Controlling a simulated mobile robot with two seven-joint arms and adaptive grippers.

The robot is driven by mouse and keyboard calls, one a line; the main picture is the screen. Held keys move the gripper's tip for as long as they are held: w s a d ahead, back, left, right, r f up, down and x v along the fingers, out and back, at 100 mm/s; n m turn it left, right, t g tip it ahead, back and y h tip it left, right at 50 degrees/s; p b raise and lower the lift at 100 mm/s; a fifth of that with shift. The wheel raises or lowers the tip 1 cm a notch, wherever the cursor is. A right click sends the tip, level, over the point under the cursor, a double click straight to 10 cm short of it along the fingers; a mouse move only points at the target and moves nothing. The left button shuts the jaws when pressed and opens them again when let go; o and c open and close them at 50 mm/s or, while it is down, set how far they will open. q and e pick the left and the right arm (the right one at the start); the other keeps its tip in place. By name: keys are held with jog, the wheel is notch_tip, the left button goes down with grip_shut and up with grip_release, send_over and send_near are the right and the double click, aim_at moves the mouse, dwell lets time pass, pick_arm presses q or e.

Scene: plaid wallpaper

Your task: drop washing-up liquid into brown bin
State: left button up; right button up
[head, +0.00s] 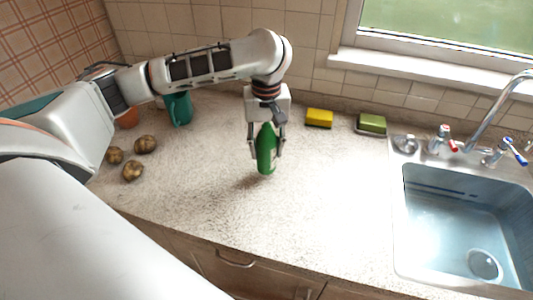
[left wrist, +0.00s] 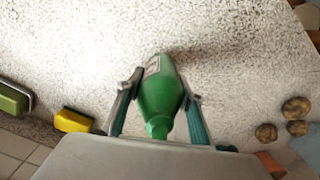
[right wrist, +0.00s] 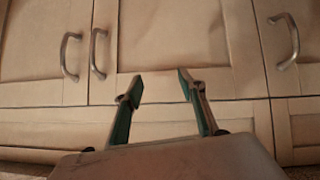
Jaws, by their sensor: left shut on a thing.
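The washing-up liquid is a green bottle (head: 266,148) with a pale label, upright over the middle of the worktop. My left gripper (head: 267,155) is shut on it from above, one finger on each side. The bottle also shows between the fingers in the left wrist view (left wrist: 160,95). A shadow lies beside its base; it seems just above the worktop, but I cannot tell the gap. My right gripper (right wrist: 159,82) is open and empty in front of the cupboard doors. I cannot make out a brown bin in any view.
A yellow sponge (head: 319,118) and a green sponge (head: 371,124) lie along the back wall. The sink (head: 460,230) is at the right. The worktop's front middle (head: 310,220) is clear.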

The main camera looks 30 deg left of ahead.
pick_arm(q)
jog(key=shift+f, duration=1.2)
jog(key=shift+f, duration=0.1)
jog(key=o, duration=1)
